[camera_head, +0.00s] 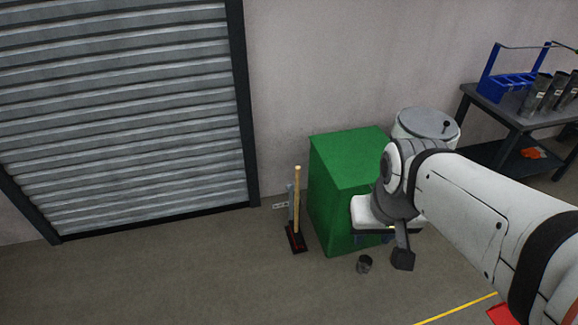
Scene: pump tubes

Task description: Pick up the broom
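The broom (296,205) stands upright on the floor, between the shutter door and the green box. It has a light wooden stick and a dark head with some red at the bottom. A grey upright piece shows close behind its stick. My gripper (374,238) is at the end of my white arm, to the right of the broom and apart from it, in front of the green box in the picture. Its fingers are too small and hidden to tell whether they are open.
A green box (332,190) stands close to the right of the broom. A grey-lidded drum (428,122) and a dark table (515,118) with a blue rack (508,86) are at right. Floor left of the broom is clear.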

